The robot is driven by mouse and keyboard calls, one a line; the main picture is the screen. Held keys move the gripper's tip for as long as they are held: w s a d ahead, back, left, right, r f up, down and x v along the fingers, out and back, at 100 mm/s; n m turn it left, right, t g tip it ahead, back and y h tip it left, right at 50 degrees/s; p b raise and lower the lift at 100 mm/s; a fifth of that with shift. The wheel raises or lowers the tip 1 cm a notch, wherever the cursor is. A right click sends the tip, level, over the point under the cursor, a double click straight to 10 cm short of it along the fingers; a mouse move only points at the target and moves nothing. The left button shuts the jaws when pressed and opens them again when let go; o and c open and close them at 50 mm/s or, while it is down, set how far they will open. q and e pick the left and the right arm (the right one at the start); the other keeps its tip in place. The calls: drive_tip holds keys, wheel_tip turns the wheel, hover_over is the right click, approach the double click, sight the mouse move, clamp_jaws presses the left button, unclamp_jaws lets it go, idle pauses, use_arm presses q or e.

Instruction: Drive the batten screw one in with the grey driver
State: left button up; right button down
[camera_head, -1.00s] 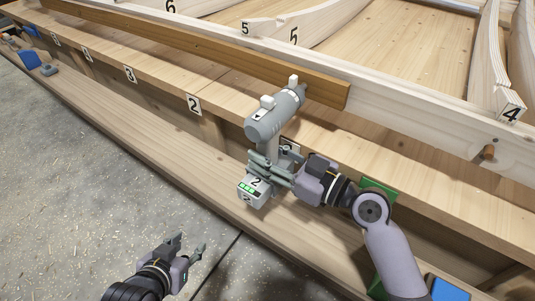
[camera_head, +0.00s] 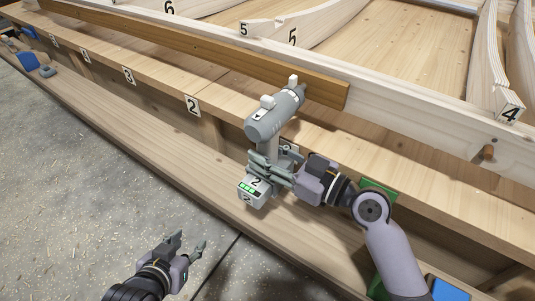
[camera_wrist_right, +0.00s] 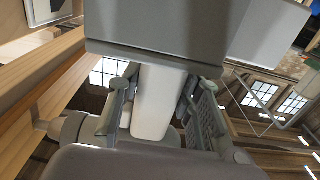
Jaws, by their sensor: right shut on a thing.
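The grey driver (camera_head: 273,123) is held upright by its handle, with its nose against or very close to the brown batten (camera_head: 225,56). Its battery base, marked 2, shows green lights. My right gripper (camera_head: 262,166) is shut on the driver's handle. In the right wrist view, the fingers (camera_wrist_right: 165,105) close around the pale grip below the driver's grey base. The batten screw is not visible; the driver's nose hides that spot on the batten. My left gripper (camera_head: 190,246) is open and empty, low at the left over the floor.
A long wooden bench with number plates such as plate 2 (camera_head: 193,105) runs below the white timber frame (camera_head: 400,106). Blue items (camera_head: 28,60) lie at the far left, and a blue box (camera_head: 449,290) is at the lower right. The concrete floor (camera_head: 80,170) is clear.

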use_arm(q)
drive_tip(key=shift+w+d+r+t, duration=0.3)
drive_tip(key=shift+w+r+t, duration=0.4)
drive_tip(key=shift+w+r, duration=0.1)
use_arm(e)
drive_tip(key=shift+w+d+r, duration=0.25)
drive_tip(key=shift+w+d, duration=0.05)
drive_tip(key=shift+w, duration=0.1)
idle(1.6)
